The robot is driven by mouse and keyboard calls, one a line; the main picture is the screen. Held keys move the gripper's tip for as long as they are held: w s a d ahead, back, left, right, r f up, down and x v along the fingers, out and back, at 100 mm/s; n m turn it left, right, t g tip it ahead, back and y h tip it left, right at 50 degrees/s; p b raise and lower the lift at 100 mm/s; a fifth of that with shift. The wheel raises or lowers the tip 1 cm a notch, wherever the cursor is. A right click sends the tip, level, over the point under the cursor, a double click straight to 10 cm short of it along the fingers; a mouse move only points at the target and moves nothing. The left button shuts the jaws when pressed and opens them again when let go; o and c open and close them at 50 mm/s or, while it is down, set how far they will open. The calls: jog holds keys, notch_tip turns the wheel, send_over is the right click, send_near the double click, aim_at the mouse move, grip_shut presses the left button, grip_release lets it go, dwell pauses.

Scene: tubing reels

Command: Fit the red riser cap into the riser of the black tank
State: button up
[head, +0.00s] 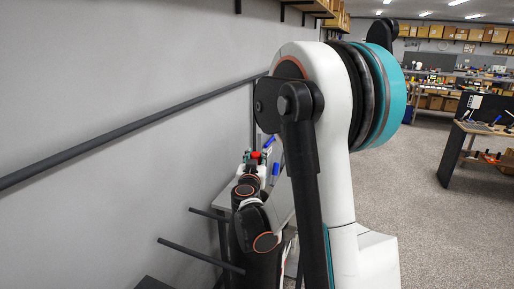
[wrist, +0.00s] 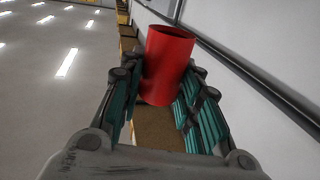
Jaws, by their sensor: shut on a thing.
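The red riser cap (wrist: 167,62) shows in the wrist view as a plain red cylinder with an open rim at its top. My gripper (wrist: 165,85) has its teal-padded fingers on both sides of the cap and is shut on its lower part. In the head view a small red spot (head: 255,155) shows beyond my arm, near the wall; it may be the cap, but it is too small to be sure. My arm hides much of that area. I cannot make out the black tank or its riser in either view.
A grey table (head: 224,201) stands against the wall, partly behind my arm, with small blue items (head: 269,141) above it. Dark bars (head: 200,255) stick out from the left. A dark rail (head: 130,127) runs along the wall. Open floor (head: 410,195) lies to the right.

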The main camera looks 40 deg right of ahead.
jog(key=shift+s+f+b, duration=0.1)
jog(key=shift+f+b, duration=0.05)
jog(key=shift+b, duration=0.25)
jog(key=shift+f, duration=0.2)
jog(key=shift+f+b, duration=2.4)
jog(key=shift+b, duration=0.05)
jog(key=shift+f, duration=0.15)
jog(key=shift+f+b, duration=0.35)
jog(key=shift+b, duration=0.1)
jog(key=shift+f+b, duration=2.1)
jog(key=shift+f, duration=0.15)
jog(key=o, duration=1.1)
jog(key=shift+o, duration=0.2)
